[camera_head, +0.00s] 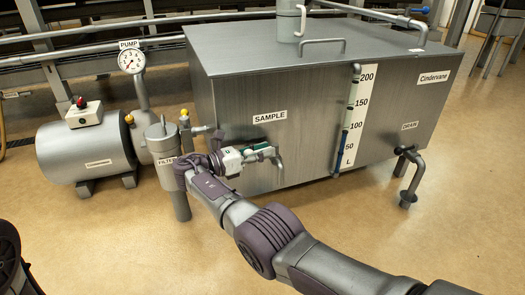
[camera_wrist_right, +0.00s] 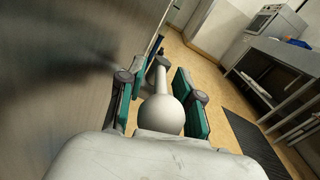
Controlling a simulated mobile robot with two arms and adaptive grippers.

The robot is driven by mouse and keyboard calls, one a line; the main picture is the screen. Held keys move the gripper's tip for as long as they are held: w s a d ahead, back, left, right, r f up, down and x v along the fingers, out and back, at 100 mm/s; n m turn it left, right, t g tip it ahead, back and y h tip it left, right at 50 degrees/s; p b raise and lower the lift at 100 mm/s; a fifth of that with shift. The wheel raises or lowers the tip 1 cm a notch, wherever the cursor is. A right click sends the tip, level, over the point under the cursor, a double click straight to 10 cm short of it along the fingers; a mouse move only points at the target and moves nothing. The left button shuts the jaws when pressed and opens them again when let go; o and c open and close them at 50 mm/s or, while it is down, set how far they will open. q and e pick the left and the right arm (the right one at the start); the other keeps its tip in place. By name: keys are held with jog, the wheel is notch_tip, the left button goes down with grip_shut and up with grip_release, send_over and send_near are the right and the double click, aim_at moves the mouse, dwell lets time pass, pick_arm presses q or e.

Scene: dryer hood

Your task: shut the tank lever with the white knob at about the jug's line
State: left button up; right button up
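The grey metal tank (camera_head: 230,110) has a sample outlet (camera_head: 278,165) under its SAMPLE label. My right gripper (camera_head: 262,152) is at this outlet, against the tank's front side. In the right wrist view, a lever with a pale, round knob (camera_wrist_right: 161,114) and a grey stem (camera_wrist_right: 158,76) lies between the two green-padded fingers of my right gripper (camera_wrist_right: 158,95). The fingers stand apart on either side of it, with a gap on the right. My gripper mostly hides the lever in the head view. No jug shows. My left gripper is out of view.
A sight gauge (camera_head: 350,118) with a blue column to about 100 is on the tank. A drain pipe (camera_head: 411,180) sticks out at the right. A filter (camera_head: 167,160) and pump (camera_head: 85,150) stand left.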

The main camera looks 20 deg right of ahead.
jog(key=shift+r, duration=0.2)
notch_tip(320, 180, up, 10)
jog(key=shift+f, duration=0.15)
dwell(0.4)
jog(key=shift+c, duration=0.3)
